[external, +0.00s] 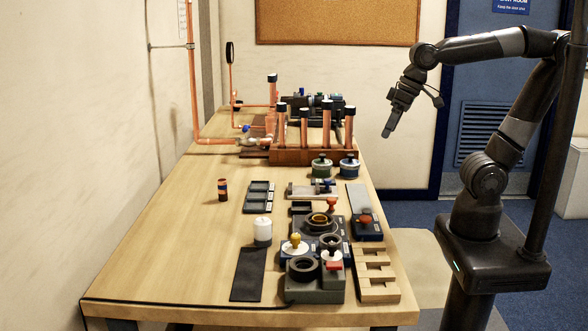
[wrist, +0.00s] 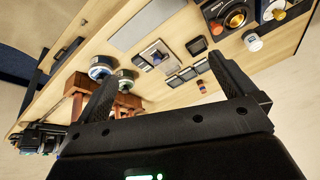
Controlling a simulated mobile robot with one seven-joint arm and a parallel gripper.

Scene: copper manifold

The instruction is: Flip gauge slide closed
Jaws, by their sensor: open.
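My gripper (external: 388,132) hangs in the air beyond the table's right edge, apart from everything. In the wrist view my gripper (wrist: 165,66) has its two fingers wide apart with nothing held.
A wooden block with upright copper pipes (external: 310,156) stands behind the device, with two round lidded pots (external: 335,166) before it. A black tray (external: 259,196) is to its left. Dark fixtures (external: 318,262) and a slotted wooden rack (external: 374,272) fill the front. The table's left side is mostly clear.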

